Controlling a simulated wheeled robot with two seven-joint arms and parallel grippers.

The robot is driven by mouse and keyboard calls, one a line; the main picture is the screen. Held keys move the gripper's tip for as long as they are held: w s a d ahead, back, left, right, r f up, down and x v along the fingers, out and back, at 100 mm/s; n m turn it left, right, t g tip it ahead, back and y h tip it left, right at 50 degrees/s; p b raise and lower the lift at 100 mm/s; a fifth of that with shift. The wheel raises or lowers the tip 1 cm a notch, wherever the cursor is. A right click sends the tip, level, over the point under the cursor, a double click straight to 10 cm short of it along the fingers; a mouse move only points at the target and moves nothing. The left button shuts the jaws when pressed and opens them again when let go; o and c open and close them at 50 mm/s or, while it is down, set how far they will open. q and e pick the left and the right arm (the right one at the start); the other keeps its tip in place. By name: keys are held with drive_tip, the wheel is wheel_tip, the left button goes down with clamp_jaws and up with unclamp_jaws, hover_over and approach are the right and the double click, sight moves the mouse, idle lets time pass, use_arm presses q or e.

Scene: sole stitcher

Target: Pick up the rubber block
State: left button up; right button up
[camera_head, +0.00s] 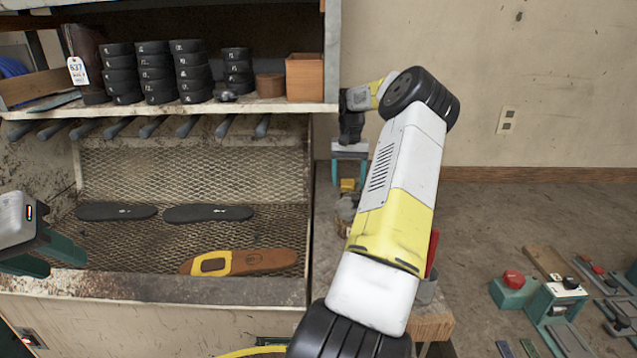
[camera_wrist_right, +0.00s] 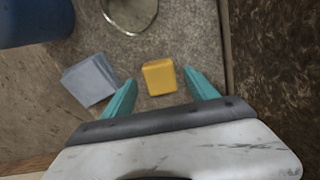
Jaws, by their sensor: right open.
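A small yellow block (camera_wrist_right: 158,77), which I take as the rubber block, lies on a grey surface in the right wrist view. It also shows in the head view, partly hidden, as a yellow patch (camera_head: 348,185) below my right gripper (camera_head: 349,174). In the right wrist view the teal fingers of my right gripper (camera_wrist_right: 160,80) are apart, one on each side of the block, with gaps between. I cannot tell their height above it. My left gripper (camera_head: 64,262) is at the left edge of the head view, its teal fingers apart and nothing between them.
Grey square pieces (camera_wrist_right: 89,80), a round metal-rimmed object (camera_wrist_right: 130,12) and a blue container (camera_wrist_right: 35,20) lie near the block. Left is a mesh bench (camera_head: 190,165) with dark soles and a brown-yellow sole (camera_head: 255,262). A shelf (camera_head: 240,106) holds black rolls.

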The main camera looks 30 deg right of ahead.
drive_tip(key=shift+f, duration=0.4)
drive_tip(key=shift+c, duration=0.5)
drive_tip(key=c, duration=1.4)
drive_tip(key=shift+o, duration=0.2)
drive_tip(key=shift+r, duration=0.1)
drive_tip(key=shift+s+d+r, duration=0.1)
drive_tip(key=shift+d+r, duration=0.1)
drive_tip(key=shift+r, duration=0.25)
drive_tip(key=r, duration=0.6)
drive_tip(key=shift+s+d+r, duration=0.1)
drive_tip(key=shift+s+d, duration=0.05)
drive_tip(key=shift+d, duration=0.1)
drive_tip(key=s+d, duration=0.4)
drive_tip(key=d, duration=0.4)
drive_tip(key=s+d, duration=0.5)
drive_tip(key=d, duration=0.3)
drive_tip(key=shift+d, duration=0.3)
drive_tip(key=shift+s, duration=0.1)
